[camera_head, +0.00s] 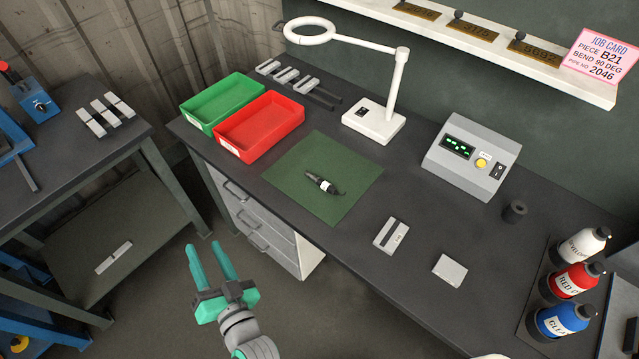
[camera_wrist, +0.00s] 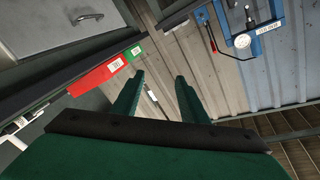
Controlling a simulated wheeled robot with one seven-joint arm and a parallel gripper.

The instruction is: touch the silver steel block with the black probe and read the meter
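The black probe (camera_head: 321,183) lies on the green mat (camera_head: 345,163) on the bench. Two light metal blocks lie right of the mat: a grey block with a slot or dark strip (camera_head: 391,235) and a plain, paler silver block (camera_head: 449,270). The grey meter (camera_head: 471,157) stands at the back, with a lit green display too small to read, a yellow button and a black switch. My gripper (camera_head: 209,247) is open and empty, in front of the bench and away from the probe and blocks. Its two green fingers also show apart in the wrist view (camera_wrist: 158,88).
Green (camera_head: 222,103) and red (camera_head: 259,127) trays sit at the bench's left. A white ring lamp (camera_head: 374,123) stands behind the mat. Several bottles, including a red one (camera_head: 573,280), stand at the right. A small black cylinder (camera_head: 515,212) sits near the meter. Another table (camera_head: 60,185) is at left.

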